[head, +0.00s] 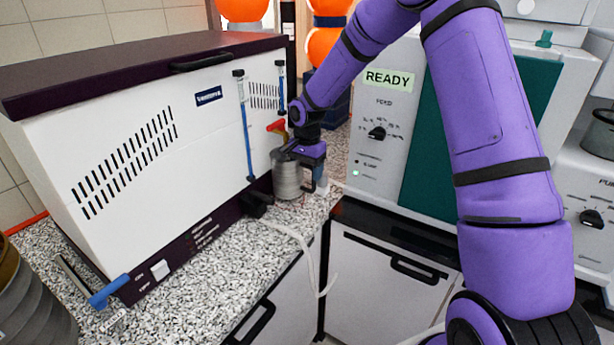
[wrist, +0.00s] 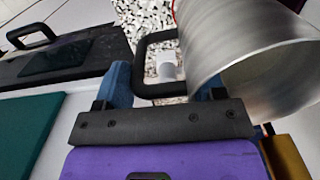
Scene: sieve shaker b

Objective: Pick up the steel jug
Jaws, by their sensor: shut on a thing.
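The steel jug (head: 287,176) is a grey metal cylinder by the right end of the white machine in the head view. In the wrist view the jug (wrist: 235,45) fills the upper right, with its open mouth to the right and its black loop handle (wrist: 137,62) at the left. My gripper (wrist: 163,88) has its blue fingers on either side of the handle's lower part and is shut on it. In the head view my gripper (head: 310,164) is at the jug's right side and partly hides it. I cannot tell whether the jug's base touches the counter.
A white machine with a dark lid (head: 150,120) stands close left of the jug. A machine with a READY display (head: 389,79) and teal panel stands to the right. The speckled counter (head: 215,285) is clear in front, apart from a white cable (head: 308,255). Orange-filled vessels (head: 322,45) stand behind.

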